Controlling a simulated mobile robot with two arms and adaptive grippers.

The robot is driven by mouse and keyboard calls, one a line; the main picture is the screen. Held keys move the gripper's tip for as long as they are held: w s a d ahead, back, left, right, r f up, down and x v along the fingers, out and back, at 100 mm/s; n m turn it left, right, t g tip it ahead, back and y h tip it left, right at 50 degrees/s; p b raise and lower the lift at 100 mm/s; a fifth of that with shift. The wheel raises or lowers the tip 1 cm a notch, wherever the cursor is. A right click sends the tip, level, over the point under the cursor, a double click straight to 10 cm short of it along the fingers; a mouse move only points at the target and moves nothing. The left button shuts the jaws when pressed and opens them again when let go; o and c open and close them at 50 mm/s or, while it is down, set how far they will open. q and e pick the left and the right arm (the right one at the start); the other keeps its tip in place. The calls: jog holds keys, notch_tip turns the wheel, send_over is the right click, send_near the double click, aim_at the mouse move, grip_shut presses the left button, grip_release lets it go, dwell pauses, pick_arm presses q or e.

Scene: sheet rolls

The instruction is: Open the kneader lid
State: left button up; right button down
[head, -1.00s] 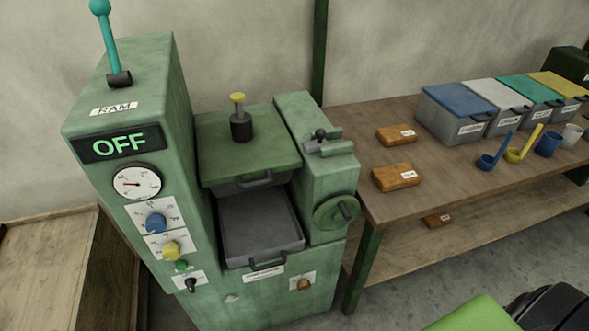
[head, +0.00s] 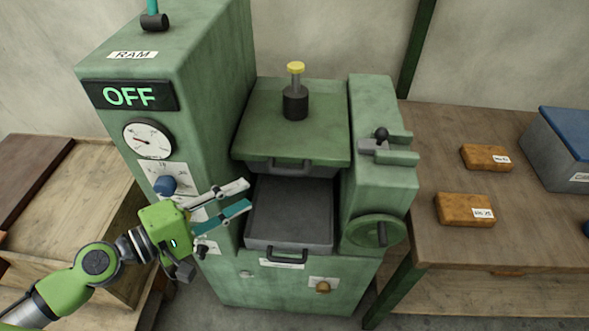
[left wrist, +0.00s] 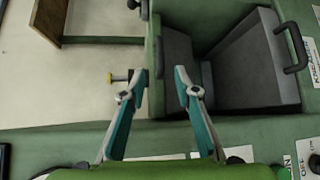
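My right gripper is not in view.
The control column with the OFF display (head: 129,96), gauge and knobs stands left of the lid. A handwheel (head: 374,234) and a small lever (head: 381,134) are on the right. A wooden bench (head: 430,160) with two brown blocks stands further right.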

aim_at(285, 174)
pick_arm(q)
jog(key=p+x, duration=0.1)
jog(key=x, duration=0.1)
jog(key=p+x, duration=0.4)
jog(key=x, duration=0.1)
jog(key=shift+w+r, duration=0.15)
jog(key=shift+r, duration=0.25)
jog(key=x, duration=0.2)
jog(key=p+x, duration=0.2)
jog(key=x, duration=0.1)
jog(key=shift+w+d+f, duration=0.15)
jog(key=shift+d+f, duration=0.1)
jog(key=shift+f, duration=0.05)
jog(key=shift+w+d+f, duration=0.2)
jog(key=shift+w+d, duration=0.1)
jog(key=shift+d, duration=0.1)
grip_shut()
